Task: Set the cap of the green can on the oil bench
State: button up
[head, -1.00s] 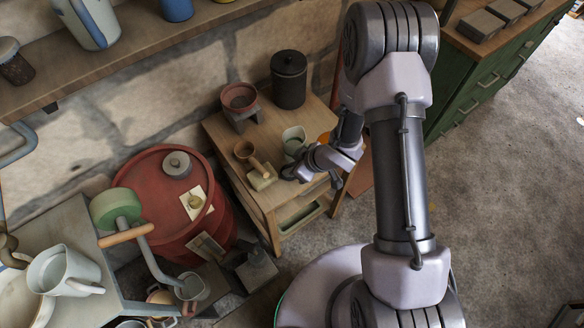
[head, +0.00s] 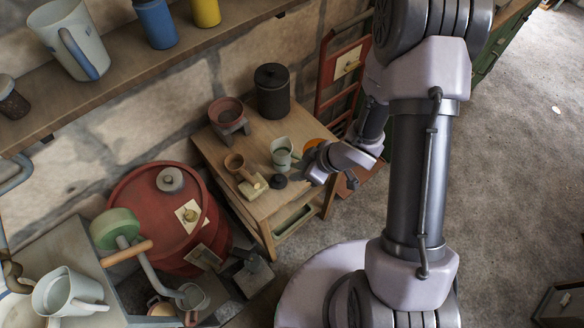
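A pale green can (head: 282,152) with a handle stands upright on the small wooden bench (head: 258,208); its top looks uncapped. A small dark round cap (head: 278,181) lies on the bench top just in front of the can, near the bench's front edge. My gripper (head: 303,168) is over the right part of the bench, beside the can and just right of the cap. Its small dark fingers look spread and empty, with a gap between them and the cap. The wrist partly hides an orange round thing (head: 313,146) behind it.
A red drum (head: 150,210) stands left.

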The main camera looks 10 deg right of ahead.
jog(key=w+d+r+m+t+h, duration=0.15)
jog(key=d+r+m+h, duration=0.35)
jog(key=r, duration=0.6)
jog(key=w+d+r+m+t+h, duration=0.1)
jog(key=d+r+m+t, duration=0.15)
jog(key=d+r, duration=0.55)
jog(key=s+a+r+m+g+y, duration=0.1)
jog(key=s+a+r+m, duration=0.3)
jog(key=s+r, duration=0.3)
jog(key=s+a+r+m+y, duration=0.1)
jog(key=s+a+r+m, duration=0.3)
jog(key=s, duration=0.6)
notch_tip(320, 180, up, 3)
jog(key=shift+s+a+f+g+y, duration=0.15)
jog(key=shift+s+a+g+y, duration=0.2)
jog(key=shift+a, duration=0.55)
jog(key=shift+f, duration=0.1)
